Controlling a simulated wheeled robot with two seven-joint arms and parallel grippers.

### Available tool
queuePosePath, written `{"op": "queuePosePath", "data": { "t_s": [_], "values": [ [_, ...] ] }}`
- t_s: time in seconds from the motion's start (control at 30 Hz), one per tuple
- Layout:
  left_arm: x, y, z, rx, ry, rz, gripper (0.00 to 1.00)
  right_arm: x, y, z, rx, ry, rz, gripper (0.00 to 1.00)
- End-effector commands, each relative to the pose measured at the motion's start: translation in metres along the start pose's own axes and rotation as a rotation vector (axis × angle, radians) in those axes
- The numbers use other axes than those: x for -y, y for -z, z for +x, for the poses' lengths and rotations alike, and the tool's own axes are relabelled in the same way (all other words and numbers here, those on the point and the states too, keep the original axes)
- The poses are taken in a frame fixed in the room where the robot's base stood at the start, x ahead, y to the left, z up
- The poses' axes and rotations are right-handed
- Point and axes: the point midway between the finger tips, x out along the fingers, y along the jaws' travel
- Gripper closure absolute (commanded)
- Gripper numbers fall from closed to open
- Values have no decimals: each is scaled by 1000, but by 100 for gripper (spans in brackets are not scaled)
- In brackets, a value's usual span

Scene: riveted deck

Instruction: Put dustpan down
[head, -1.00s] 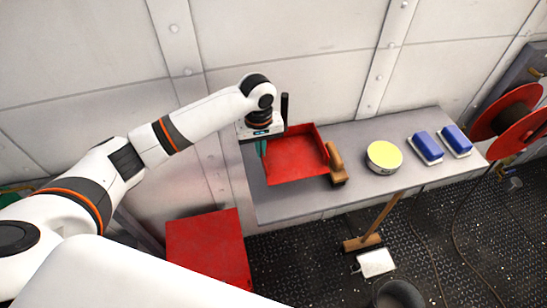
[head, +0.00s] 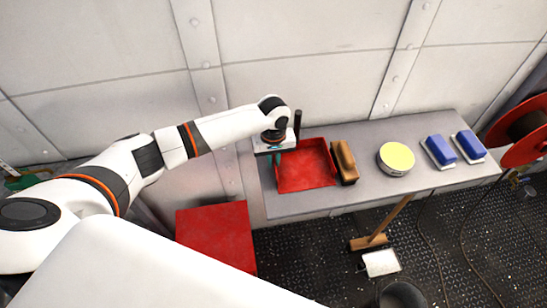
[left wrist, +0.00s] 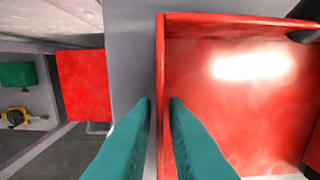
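The red dustpan (head: 306,169) lies flat on the left end of the grey bench, open face up. Its dark handle (head: 298,124) stands up at the back. My left gripper (head: 276,156) is over the dustpan's left wall. In the left wrist view, the teal fingers (left wrist: 160,102) straddle the wall of the dustpan (left wrist: 225,115), with narrow gaps beside it, so they look slightly open. The handle's dark base (left wrist: 303,36) shows at the upper right there. My right gripper is in neither view.
On the grey bench (head: 300,205), a wooden brush (head: 344,160) stands close right of the dustpan, then a yellow-topped round tin (head: 396,159) and two blue blocks (head: 440,150). A red box (head: 216,235) stands lower left. A broom (head: 370,242) is in front.

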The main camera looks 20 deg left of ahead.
Motion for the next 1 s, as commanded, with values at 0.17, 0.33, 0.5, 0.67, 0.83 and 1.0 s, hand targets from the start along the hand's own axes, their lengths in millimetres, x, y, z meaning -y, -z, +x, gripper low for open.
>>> {"op": "queuePosePath", "data": {
  "t_s": [0.17, 0.33, 0.5, 0.67, 0.83, 1.0],
  "values": [
    [0, 0, 0, 0, 0, 0, 75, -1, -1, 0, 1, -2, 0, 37],
    [0, 0, -1, 1, 0, 0, 75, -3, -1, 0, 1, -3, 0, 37],
    [0, -1, -15, 2, 2, 1, 75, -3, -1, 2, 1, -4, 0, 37],
    [1, -1, -47, 3, 4, 0, 75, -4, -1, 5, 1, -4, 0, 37],
    [1, -1, -83, 3, 3, 0, 75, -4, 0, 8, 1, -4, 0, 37],
    [1, -1, -110, 1, 2, 0, 75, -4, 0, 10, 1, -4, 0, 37]
  ]
}}
